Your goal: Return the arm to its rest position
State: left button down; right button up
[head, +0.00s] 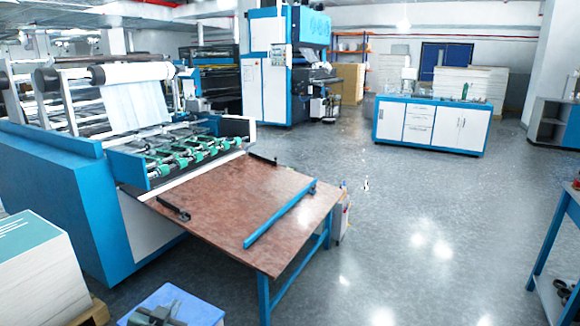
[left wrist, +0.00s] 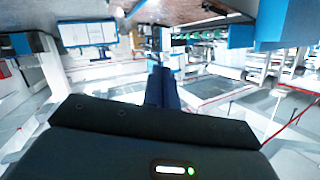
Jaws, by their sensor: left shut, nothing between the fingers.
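My left gripper (head: 157,314) shows at the bottom edge of the head view, dark and partly cut off. It is in front of a light blue and white surface, low and to the left of the brown table. In the left wrist view the fingers of this gripper (left wrist: 160,88) are together with nothing between them. The wrist picture looks upside down, with the machines and floor tilted around the gripper. My right gripper is not in view.
A brown-topped table (head: 235,205) with a blue bar (head: 280,214) stands in front of the laminating machine (head: 60,185). A paper stack (head: 38,275) is at the lower left. A blue-white cabinet (head: 432,125) stands farther back. The floor (head: 430,220) right of the table is clear.

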pick_arm(q)
jog(key=s+d+f+g+h, duration=0.1)
jog(key=s+d+f, duration=0.2)
jog(key=s, duration=0.6)
jog(key=s+d+f+g+h, duration=0.1)
jog(key=s+d+f, duration=0.3)
jog(key=s, duration=0.6)
jog(key=s+d+f+g, duration=0.2)
jog(key=s+d+f, duration=0.2)
jog(key=s, duration=0.5)
jog(key=shift+s+d+n+h, duration=0.35)
jog(key=shift+d+n+h, duration=0.05)
jog(key=shift+d, duration=0.35)
jog(key=shift+d, duration=0.15)
